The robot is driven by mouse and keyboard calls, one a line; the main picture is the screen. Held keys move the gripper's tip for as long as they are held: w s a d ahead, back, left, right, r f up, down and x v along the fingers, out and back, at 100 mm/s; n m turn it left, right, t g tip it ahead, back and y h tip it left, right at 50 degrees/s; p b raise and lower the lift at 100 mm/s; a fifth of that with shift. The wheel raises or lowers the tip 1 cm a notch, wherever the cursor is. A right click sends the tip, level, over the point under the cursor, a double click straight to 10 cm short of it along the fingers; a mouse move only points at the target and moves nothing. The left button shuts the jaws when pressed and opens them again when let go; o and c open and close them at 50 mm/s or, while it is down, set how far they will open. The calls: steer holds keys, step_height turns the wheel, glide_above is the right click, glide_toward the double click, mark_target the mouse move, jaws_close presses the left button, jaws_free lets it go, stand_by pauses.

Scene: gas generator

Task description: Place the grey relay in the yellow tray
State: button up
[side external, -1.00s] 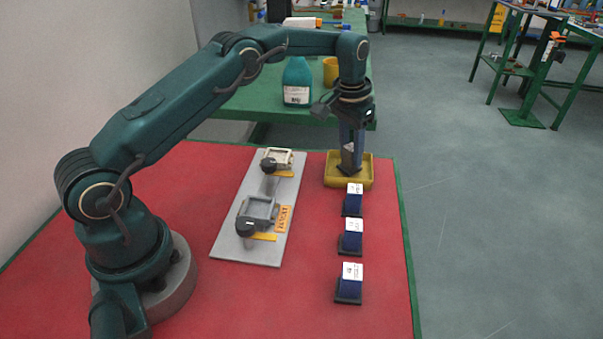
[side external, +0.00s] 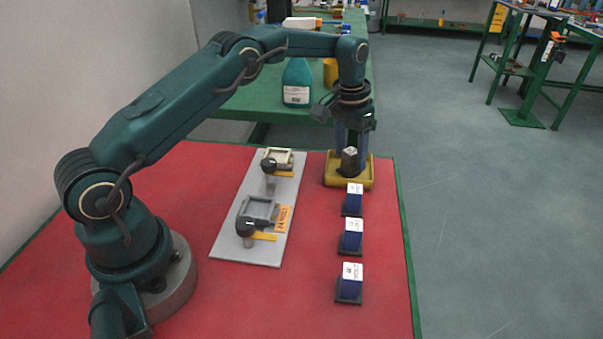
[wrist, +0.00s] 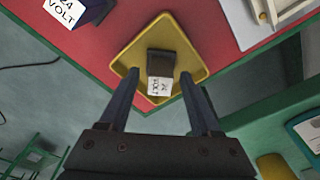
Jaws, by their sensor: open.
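The grey relay (side external: 349,161), a dark grey block with a white label, stands in the yellow tray (side external: 368,183) at the back right of the red table. In the wrist view the relay (wrist: 160,63) is inside the tray (wrist: 126,58), its label reading 24 VOLT. My gripper (side external: 351,140) is over the tray, pointing down. In the wrist view my gripper (wrist: 160,76) is open, with one finger on each side of the relay and visible gaps between. The relay's underside is hidden.
Several blue relays, such as the nearest one (side external: 350,282), stand on black bases in a row in front of the tray. A grey plate (side external: 228,240) with two sockets lies left of the row. A green bench (side external: 250,103) with a teal bottle (side external: 297,82) is behind.

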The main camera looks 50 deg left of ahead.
mark_target(348, 153)
steer(key=r, duration=0.5)
steer(key=s+r, duration=0.1)
steer(key=r, duration=0.1)
steer(key=shift+r, duration=0.2)
steer(key=s+d+r+t, duration=0.2)
steer(key=s+d+r, duration=0.1)
steer(key=s+r, duration=0.7)
steer(key=s+d+f+t, duration=0.1)
steer(key=s+f, duration=0.1)
steer(key=s, duration=0.6)
steer(key=s+d+f+t, duration=0.1)
steer(key=s+f, duration=0.1)
steer(key=s, duration=0.6)
steer(key=shift+d+f, duration=0.25)
steer(key=shift+f, duration=0.15)
